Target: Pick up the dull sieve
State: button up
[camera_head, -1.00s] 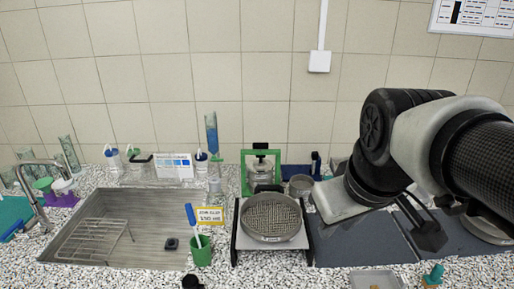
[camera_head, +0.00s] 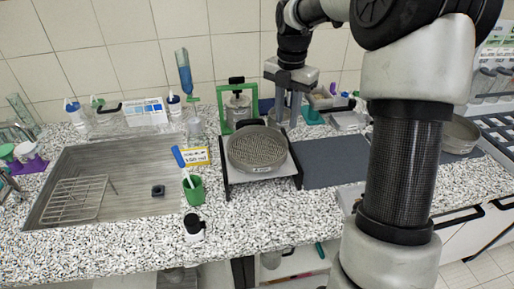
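A round grey mesh sieve (camera_head: 257,148) lies on a light stand with black legs left of the middle of the counter. A second round metal pan or sieve (camera_head: 461,134) is at the right, partly hidden behind my arm; its mesh cannot be made out. I cannot tell for sure which is the dull one. My gripper (camera_head: 288,118) points down behind and right of the mesh sieve, apart from it. Its two fingers look spread, beside a small metal cup (camera_head: 273,118) that they partly hide. Whether they touch the cup is unclear.
A green-framed device (camera_head: 237,104) stands just behind the mesh sieve. A green cup (camera_head: 194,190) with a blue-handled brush and a dark-capped bottle (camera_head: 194,228) stand left. A sink (camera_head: 110,180) is farther left. A dark mat (camera_head: 333,163) right of the stand is bare.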

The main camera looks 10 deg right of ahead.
send_near(283, 153)
jog(key=s, duration=0.1)
jog(key=s+a, duration=0.1)
jog(key=s, duration=0.1)
jog(key=s+f, duration=0.1)
jog(key=s, duration=0.1)
jog(key=shift+a, duration=0.35)
notch_tip(283, 153, down, 4)
jog(key=shift+w+f+p, duration=0.15)
jog(key=shift+f+p, duration=0.05)
jog(key=shift+p, duration=0.15)
jog(key=shift+c, duration=0.2)
grip_shut()
